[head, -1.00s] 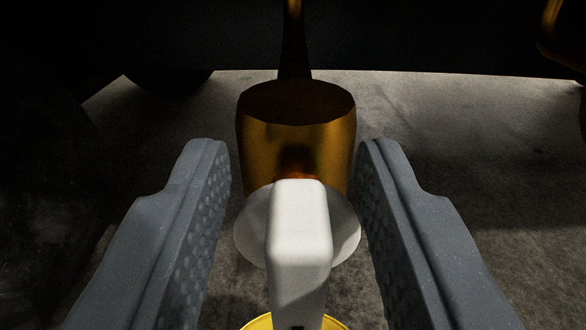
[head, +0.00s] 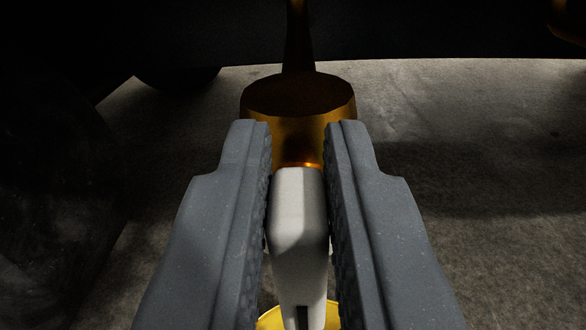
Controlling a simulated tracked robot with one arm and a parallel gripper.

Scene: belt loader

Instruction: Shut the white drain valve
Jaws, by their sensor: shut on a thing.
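The white drain valve handle (head: 299,215) stands in the lower middle of the head view, in front of a brass-coloured valve body (head: 298,100). My gripper (head: 299,150) is shut on the white handle, with one grey ridged finger pressed on each side of it. The fingertips reach a little past the handle, close to the brass body. The round white base behind the handle is hidden by the fingers. A yellow rounded part (head: 271,318) shows below the handle at the bottom edge.
A thin dark pipe (head: 297,38) rises from the brass body. A large dark body fills the top of the view, and the left side is in deep shadow. Bare grey concrete floor (head: 470,150) lies to the right.

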